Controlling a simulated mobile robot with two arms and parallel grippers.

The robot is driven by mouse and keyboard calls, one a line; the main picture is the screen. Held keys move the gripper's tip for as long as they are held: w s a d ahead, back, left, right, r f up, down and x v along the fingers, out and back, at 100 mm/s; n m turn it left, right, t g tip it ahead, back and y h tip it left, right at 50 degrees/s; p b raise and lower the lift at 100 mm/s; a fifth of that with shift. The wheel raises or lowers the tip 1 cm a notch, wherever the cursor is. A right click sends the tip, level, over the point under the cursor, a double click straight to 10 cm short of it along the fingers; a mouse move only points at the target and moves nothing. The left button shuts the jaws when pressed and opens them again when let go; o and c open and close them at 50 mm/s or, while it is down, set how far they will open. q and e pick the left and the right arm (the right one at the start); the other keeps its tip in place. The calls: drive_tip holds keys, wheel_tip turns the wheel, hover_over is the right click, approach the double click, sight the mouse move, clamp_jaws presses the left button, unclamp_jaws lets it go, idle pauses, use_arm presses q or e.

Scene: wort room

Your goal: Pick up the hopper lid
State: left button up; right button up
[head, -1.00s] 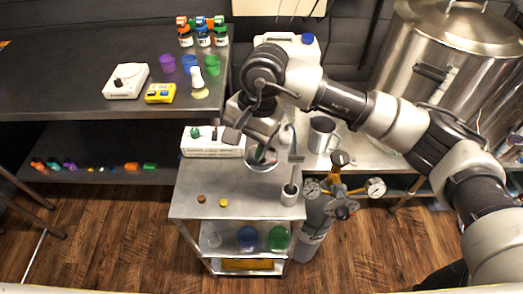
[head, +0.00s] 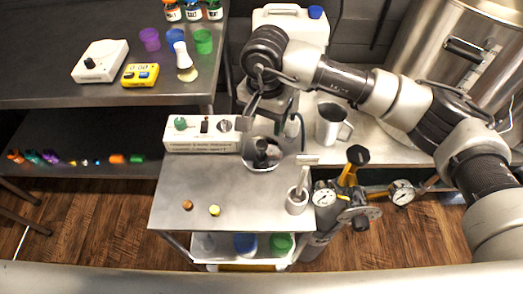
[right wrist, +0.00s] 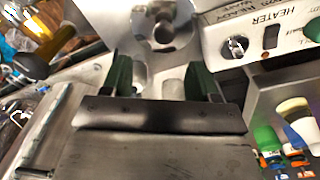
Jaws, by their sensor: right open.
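A round metal piece with a dark knob-like centre (head: 263,153), which looks like the hopper lid, sits at the back of the metal cart, right of the heater box. In the right wrist view a round silver piece with a central knob (right wrist: 164,28) shows beyond the fingers, partly cut off by the top edge. My right gripper (head: 264,110) is above and behind it in the head view. In the right wrist view its two dark green fingers (right wrist: 163,78) are apart with nothing held between them. My left gripper is not in view.
The white heater box (head: 203,146) stands left of the round piece. A grey holder with a tool (head: 297,201) stands at the cart's right edge. A metal jug (head: 331,125) and gas gauges (head: 325,196) are to the right. The cart's front top (head: 250,222) is mostly clear.

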sight(262, 144)
wheel_tip(262, 144, down, 3)
drive_tip(key=shift+s+f, duration=0.1)
drive_tip(key=shift+s, duration=0.05)
drive_tip(key=f, duration=0.1)
drive_tip(key=f+p, duration=0.1)
drive_tip(key=f, duration=0.2)
drive_tip(key=shift+a+f+p, duration=0.3)
drive_tip(key=shift+a+f, duration=0.1)
drive_tip(key=shift+f, duration=0.3)
drive_tip(key=c, duration=1.1)
